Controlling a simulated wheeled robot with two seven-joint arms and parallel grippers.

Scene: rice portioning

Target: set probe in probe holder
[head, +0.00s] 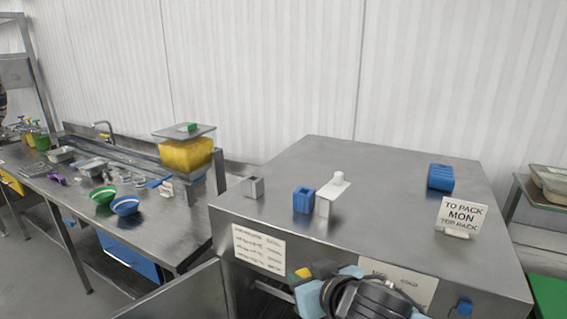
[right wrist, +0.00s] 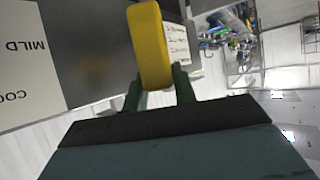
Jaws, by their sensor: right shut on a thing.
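The probe is a yellow rounded bar (right wrist: 150,45) between the two dark green fingers of my right gripper (right wrist: 159,88) in the right wrist view. My right gripper is shut on it. In the head view a small yellow end of the probe (head: 303,272) shows beside my right arm, in front of the steel cabinet's front face. A small grey metal open box (head: 254,188) and a blue box (head: 303,201) stand on the cabinet top, beyond the gripper. Which of them is the probe holder, I cannot tell for sure. My left gripper is not in view.
The steel cabinet top (head: 390,220) is mostly clear. A white stand (head: 332,188) is beside the blue box. Another blue box (head: 440,177) and a "TO PACK MON" sign (head: 461,215) stand at right. A sink counter with bowls (head: 125,205) is at left.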

